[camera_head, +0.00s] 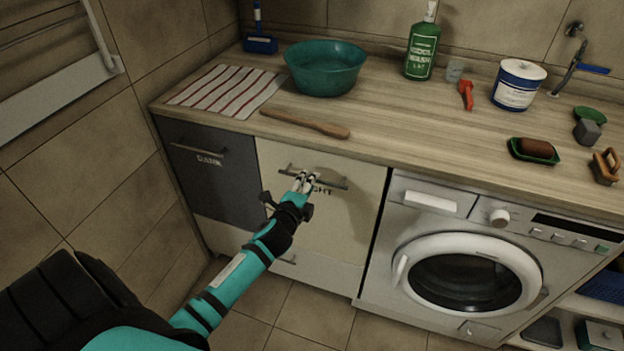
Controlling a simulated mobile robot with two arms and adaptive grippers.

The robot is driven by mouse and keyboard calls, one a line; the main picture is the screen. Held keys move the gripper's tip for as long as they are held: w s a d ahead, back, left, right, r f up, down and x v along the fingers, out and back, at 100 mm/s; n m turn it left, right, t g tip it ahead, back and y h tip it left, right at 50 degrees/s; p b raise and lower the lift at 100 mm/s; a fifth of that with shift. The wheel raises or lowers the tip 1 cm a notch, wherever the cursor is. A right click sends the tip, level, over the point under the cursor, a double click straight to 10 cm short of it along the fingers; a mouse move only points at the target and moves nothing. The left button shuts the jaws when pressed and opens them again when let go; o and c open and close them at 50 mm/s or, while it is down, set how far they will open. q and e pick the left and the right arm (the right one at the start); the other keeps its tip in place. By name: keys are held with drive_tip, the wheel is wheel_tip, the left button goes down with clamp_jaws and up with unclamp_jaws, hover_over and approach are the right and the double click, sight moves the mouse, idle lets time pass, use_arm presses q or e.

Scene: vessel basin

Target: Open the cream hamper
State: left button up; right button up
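The cream hamper (352,222) is the pale front under the counter, between the dark hamper and the washing machine. It looks closed, in line with the fronts beside it. Its grey bar handle (328,181) runs across near the top, with dark lettering below, partly covered by my gripper. My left gripper (304,180) is in front of the handle's left-middle part, fingertips overlapping the bar in the picture. I cannot tell whether the fingers are around the bar, touching it, or just short of it. My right gripper is not in view.
A dark hamper (212,178) stands left of the cream one. A washing machine (377,268) stands right. The counter (400,130) above holds a teal basin (325,70), a wooden stick (305,123), a striped cloth (228,90) and a green bottle (422,52). Tiled floor (310,318) lies clear in front.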

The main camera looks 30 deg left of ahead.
use_arm(q)
drive_tip(key=shift+x, duration=1.5)
clamp_jaws()
